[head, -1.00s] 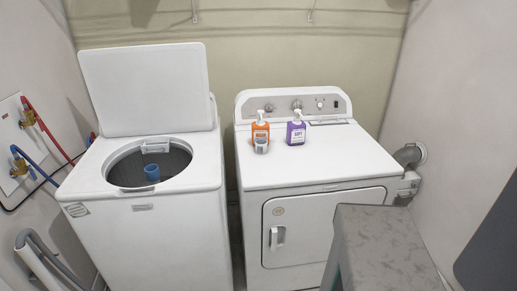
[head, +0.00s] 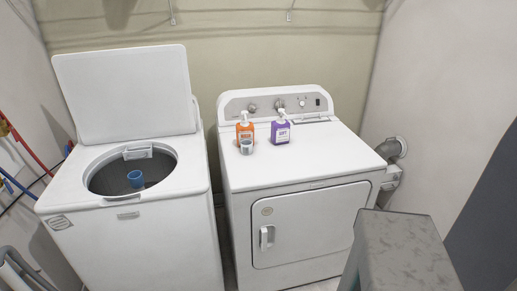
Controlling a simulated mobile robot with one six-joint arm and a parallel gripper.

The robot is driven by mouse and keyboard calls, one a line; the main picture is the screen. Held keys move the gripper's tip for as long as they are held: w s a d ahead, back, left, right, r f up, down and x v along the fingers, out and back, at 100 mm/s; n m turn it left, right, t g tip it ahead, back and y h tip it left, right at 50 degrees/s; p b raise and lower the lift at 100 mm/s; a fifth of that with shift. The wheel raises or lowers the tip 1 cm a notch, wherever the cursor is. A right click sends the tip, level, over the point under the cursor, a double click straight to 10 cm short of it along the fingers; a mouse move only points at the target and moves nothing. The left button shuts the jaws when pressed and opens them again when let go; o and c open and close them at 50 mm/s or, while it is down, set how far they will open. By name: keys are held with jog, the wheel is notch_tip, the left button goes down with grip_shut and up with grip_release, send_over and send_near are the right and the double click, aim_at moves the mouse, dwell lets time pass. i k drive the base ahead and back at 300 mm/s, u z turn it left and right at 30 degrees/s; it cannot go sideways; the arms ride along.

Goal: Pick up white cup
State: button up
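A small pale grey-white cup (head: 247,147) stands on the top of the white dryer (head: 320,162), towards its left back part. It is right in front of an orange pump bottle (head: 245,128) and hides part of it. A purple pump bottle (head: 281,129) stands just to its right. My gripper is not in view, so its place and state do not show.
An open top-load washer (head: 130,228) stands left of the dryer, its lid raised, with a blue cup-like part (head: 135,178) in its drum. A grey speckled block (head: 410,245) rises close at the lower right. The dryer's front top is clear.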

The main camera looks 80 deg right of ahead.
aim_at(247, 147)
jog(key=z, duration=1.15)
jog(key=i, duration=0.55)
jog(key=u, duration=0.1)
jog(key=k, duration=0.6)
jog(key=u, duration=0.05)
